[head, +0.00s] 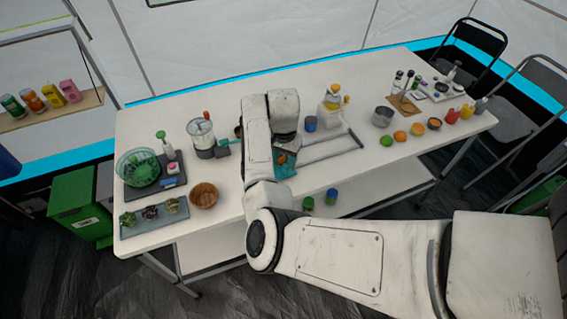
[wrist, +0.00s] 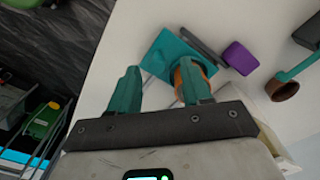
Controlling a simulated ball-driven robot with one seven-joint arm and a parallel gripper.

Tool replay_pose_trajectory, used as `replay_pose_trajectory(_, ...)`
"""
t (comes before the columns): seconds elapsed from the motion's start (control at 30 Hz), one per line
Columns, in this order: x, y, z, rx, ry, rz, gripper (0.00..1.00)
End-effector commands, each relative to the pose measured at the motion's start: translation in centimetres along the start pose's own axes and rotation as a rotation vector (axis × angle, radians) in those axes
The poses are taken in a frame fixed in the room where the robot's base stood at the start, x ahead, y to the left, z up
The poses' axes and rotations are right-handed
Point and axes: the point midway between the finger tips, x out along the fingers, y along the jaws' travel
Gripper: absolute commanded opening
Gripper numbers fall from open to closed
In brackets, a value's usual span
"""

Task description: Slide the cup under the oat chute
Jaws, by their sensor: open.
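My gripper (wrist: 157,82) is open, its two teal fingers apart above the white table. An orange-brown round thing, perhaps the cup (wrist: 190,78), shows just behind the right finger and is partly hidden by it. It lies over a teal plate (wrist: 163,55). In the head view the orange thing (head: 282,159) and the teal plate (head: 286,171) show beneath my wrist. I cannot tell whether the finger touches it. A clear jar with a red knob (head: 203,137) and a yellow-topped dispenser (head: 331,108) stand on the table; I cannot tell which has the oat chute.
A blue cup (head: 311,124) stands beside the yellow-topped dispenser. Grey rails (head: 325,148) lie right of my wrist. A purple block (wrist: 240,57) and a teal-handled brown cup (wrist: 284,88) sit to the right in the wrist view. A wooden bowl (head: 203,195) stands at front left.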

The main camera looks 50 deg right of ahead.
Motion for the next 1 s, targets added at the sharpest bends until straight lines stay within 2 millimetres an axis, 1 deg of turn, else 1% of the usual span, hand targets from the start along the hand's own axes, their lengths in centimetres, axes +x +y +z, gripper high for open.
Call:
replay_pose_trajectory(0.03, -0.9, -0.1, 0.0, 0.0, 0.003, -0.003, 0.48)
replay_pose_trajectory(0.2, -4.3, -0.1, 0.0, 0.002, 0.003, -0.003, 0.48)
replay_pose_trajectory(0.3, -6.0, -0.1, 0.0, 0.0, 0.001, -0.003, 0.48)
replay_pose_trajectory(0.43, -7.6, -0.1, 0.0, 0.001, 0.0, -0.002, 0.48)
replay_pose_trajectory(0.63, -8.6, -0.1, 0.1, 0.0, 0.0, -0.001, 0.48)
replay_pose_trajectory(1.0, -8.6, -0.1, 0.1, 0.0, -0.001, -0.001, 0.48)
